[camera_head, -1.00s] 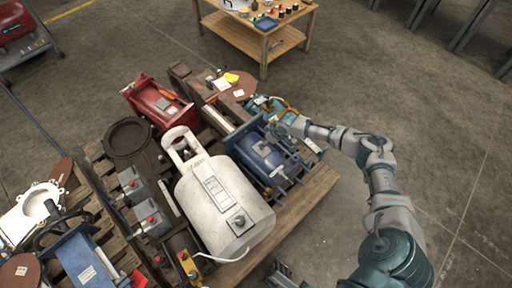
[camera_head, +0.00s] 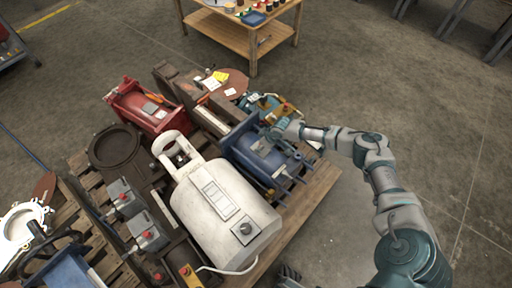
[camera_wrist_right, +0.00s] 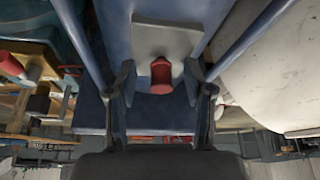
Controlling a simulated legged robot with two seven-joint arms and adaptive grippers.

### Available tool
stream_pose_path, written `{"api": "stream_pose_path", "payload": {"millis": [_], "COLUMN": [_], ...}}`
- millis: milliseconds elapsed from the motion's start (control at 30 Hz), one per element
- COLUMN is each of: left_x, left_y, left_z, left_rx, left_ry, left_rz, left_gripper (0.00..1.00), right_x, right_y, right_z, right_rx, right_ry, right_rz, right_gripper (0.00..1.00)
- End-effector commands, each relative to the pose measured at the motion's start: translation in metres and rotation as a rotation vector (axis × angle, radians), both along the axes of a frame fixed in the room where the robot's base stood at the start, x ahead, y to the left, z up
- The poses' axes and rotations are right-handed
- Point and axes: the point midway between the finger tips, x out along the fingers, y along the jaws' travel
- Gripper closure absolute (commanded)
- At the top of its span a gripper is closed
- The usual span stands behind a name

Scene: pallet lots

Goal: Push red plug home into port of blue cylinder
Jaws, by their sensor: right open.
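The blue cylinder (camera_head: 250,160) lies on the pallet, right of the white tank. A grey block sits on its top and also shows in the right wrist view (camera_wrist_right: 168,38). The red plug (camera_wrist_right: 161,76) stands at this block in the right wrist view. How deep it sits in the port is hidden. My right gripper (camera_wrist_right: 161,82) is open, with one finger on each side of the plug and visible gaps to it. In the head view my right gripper (camera_head: 274,131) is over the far end of the blue cylinder. My left gripper is not in view.
The white tank (camera_head: 220,205) lies close left of the cylinder. A red machine (camera_head: 145,108) and grey boxes with red knobs (camera_head: 147,232) share the wooden pallet (camera_head: 310,205). Blue rods flank the gripper closely. A wooden table (camera_head: 228,36) stands behind.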

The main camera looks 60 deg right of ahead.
Motion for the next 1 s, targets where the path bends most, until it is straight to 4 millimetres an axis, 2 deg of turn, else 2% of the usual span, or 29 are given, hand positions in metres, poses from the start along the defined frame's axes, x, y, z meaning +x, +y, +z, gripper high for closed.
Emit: {"api": "stream_pose_path", "payload": {"millis": [300,467,500,867,1000], "left_x": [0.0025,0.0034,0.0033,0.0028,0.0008], "left_y": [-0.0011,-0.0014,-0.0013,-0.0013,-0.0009], "left_z": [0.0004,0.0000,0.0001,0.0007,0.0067], "left_rx": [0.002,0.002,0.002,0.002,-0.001], "left_ry": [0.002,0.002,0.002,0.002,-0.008], "left_rz": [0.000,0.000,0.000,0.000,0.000], "left_gripper": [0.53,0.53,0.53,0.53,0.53], "right_x": [0.0013,0.0011,0.0011,0.0011,0.0016], "right_y": [0.0002,0.0001,0.0001,0.0002,0.0002], "right_z": [0.0030,0.0025,0.0025,0.0030,0.0100], "right_rx": [0.000,0.000,0.000,0.000,0.000], "right_ry": [-0.003,-0.003,-0.003,-0.003,-0.005], "right_rz": [0.000,0.000,0.000,0.000,0.000], "right_gripper": [0.48,0.88,0.92,0.93,0.93]}}
